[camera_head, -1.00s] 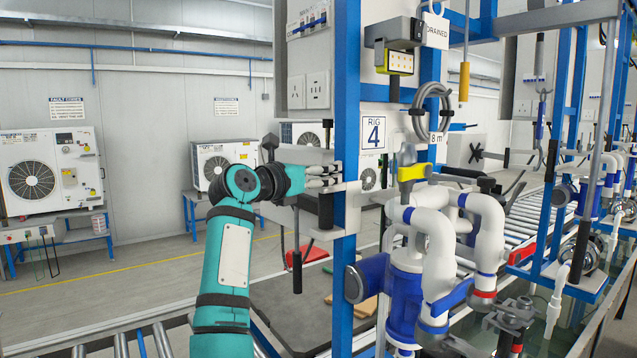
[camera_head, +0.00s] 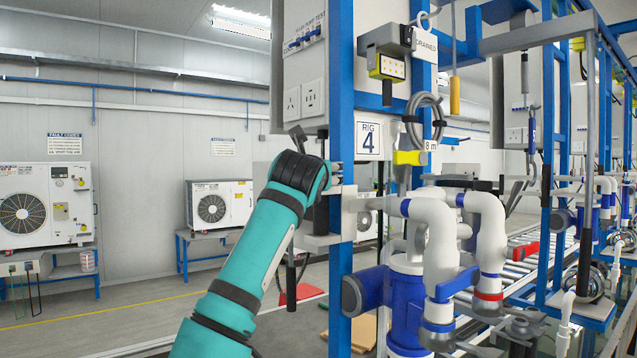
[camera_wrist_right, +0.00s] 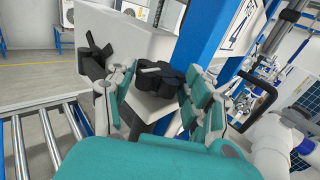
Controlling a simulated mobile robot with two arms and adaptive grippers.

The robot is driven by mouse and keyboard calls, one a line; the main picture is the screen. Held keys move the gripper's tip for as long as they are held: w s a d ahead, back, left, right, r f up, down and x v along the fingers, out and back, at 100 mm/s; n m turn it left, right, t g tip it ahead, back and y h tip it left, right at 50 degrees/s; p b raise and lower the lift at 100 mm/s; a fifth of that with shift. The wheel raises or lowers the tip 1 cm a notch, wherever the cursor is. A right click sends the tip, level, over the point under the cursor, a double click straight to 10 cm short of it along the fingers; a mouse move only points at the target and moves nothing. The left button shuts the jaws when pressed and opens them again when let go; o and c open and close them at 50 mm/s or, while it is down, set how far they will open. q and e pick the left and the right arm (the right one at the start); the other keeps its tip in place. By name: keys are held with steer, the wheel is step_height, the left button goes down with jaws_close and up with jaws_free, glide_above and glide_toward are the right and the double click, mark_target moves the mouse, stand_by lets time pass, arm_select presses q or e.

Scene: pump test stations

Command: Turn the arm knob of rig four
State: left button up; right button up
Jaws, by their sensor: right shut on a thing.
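The rig four sign (camera_head: 370,141) hangs beside a blue upright post (camera_head: 341,285) in the head view. My teal arm reaches up to the left side of this post, and its wrist hides the gripper and the knob there. In the right wrist view, a black lobed knob (camera_wrist_right: 158,82) sits on a pale block beside the blue post (camera_wrist_right: 208,38). My right gripper (camera_wrist_right: 161,88) has its fingers on both sides of this knob and is shut on it. My left gripper is in neither view.
White pipes (camera_head: 437,265) and a blue pump body (camera_head: 407,310) stand right of the post. Rollers (camera_wrist_right: 40,145) lie at lower left in the wrist view.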

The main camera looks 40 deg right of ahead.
stand_by(0.3)
steer(key=o, duration=1.2)
steer(key=shift+w+d+f, duration=0.1)
steer(key=shift+d, duration=0.05)
steer(key=v, duration=1.2)
